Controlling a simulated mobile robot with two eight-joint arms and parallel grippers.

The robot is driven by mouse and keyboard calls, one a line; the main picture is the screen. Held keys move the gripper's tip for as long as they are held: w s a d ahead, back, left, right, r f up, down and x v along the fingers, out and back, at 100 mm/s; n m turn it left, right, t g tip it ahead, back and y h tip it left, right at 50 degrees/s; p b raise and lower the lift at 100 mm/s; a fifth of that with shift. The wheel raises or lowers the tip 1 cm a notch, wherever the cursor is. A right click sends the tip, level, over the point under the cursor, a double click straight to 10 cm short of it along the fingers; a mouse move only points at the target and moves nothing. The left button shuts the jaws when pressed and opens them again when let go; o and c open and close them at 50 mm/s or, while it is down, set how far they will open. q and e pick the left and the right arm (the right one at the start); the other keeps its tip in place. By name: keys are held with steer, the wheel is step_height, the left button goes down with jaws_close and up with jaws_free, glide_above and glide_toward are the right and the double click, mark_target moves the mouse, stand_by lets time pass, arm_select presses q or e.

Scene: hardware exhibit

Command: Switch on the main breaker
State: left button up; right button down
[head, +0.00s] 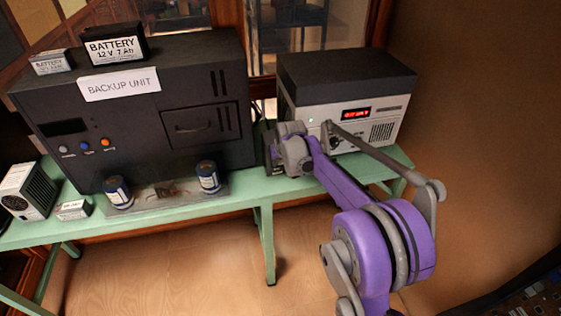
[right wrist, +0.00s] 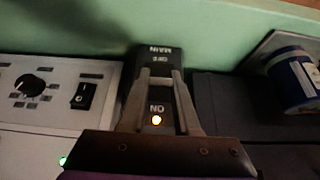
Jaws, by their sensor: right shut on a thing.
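The main breaker (right wrist: 146,62) is a narrow dark box with the words MAIN, OFF and ON, upside down in the right wrist view. An amber light glows by the word ON. In the head view the breaker (head: 264,136) stands between the backup unit and the white-fronted unit, mostly hidden by my right gripper (head: 274,156). In the right wrist view the two grey fingers of my right gripper (right wrist: 163,78) reach over the breaker's face and are shut on its dark switch part between OFF and ON. The lever's exact position is hard to see. My left gripper is out of view.
The black backup unit (head: 140,110) stands left of the breaker. The white-fronted unit (head: 372,117) with a red display is at right; its knob (right wrist: 30,85) and rocker switch (right wrist: 84,96) are close to my fingers.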

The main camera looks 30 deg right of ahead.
steer(key=c, duration=0.6)
jaws_free()
steer(key=shift+c, duration=0.2)
steer(key=v, duration=1)
steer(key=shift+s+r, duration=0.2)
steer(key=shift+r, duration=0.1)
steer(key=s+a+f+n+p, duration=0.1)
steer(key=s+a, duration=0.3)
steer(key=s, duration=0.6)
steer(key=s+a+f+n+y+p, duration=0.1)
steer(key=s+a+f, duration=0.3)
steer(key=s, duration=0.6)
steer(key=s+a+f+p, duration=0.1)
steer(key=s+a+f, duration=0.2)
steer(key=s+a, duration=0.3)
steer(key=s, duration=0.4)
steer(key=shift+s+n, duration=0.15)
steer(key=shift+n, duration=0.25)
